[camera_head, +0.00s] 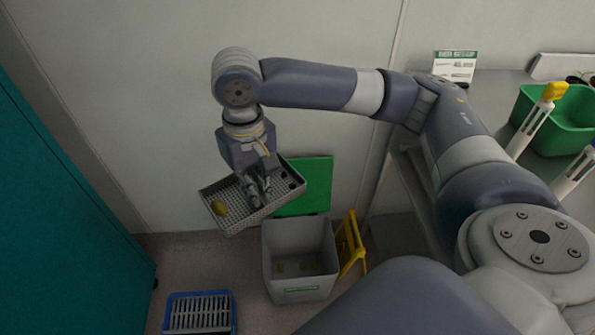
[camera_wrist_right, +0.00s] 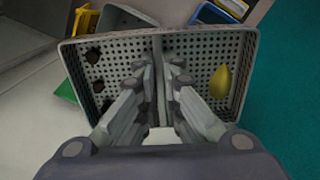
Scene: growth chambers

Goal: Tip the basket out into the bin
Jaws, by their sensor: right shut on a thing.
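The basket (camera_head: 268,210) is a grey perforated tray with a central divider or handle. My right gripper (camera_head: 258,192) is shut on that middle piece and holds the basket in the air, tilted, above and left of the bin. In the right wrist view, the fingers (camera_wrist_right: 161,85) close on the middle piece of the basket (camera_wrist_right: 205,45). A yellow fruit-like item (camera_wrist_right: 220,81) lies on one side, and several dark pieces (camera_wrist_right: 95,55) on the other. The bin (camera_head: 299,291) is grey, with its green lid (camera_head: 310,185) upright behind. Several small yellowish items lie inside it. My left gripper is out of view.
A yellow folding stand (camera_head: 351,243) is right of the bin. A blue crate (camera_head: 200,313) sits on the floor at lower left. A teal cabinet (camera_head: 60,220) fills the left side. At right, a bench holds a green tub (camera_head: 565,125).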

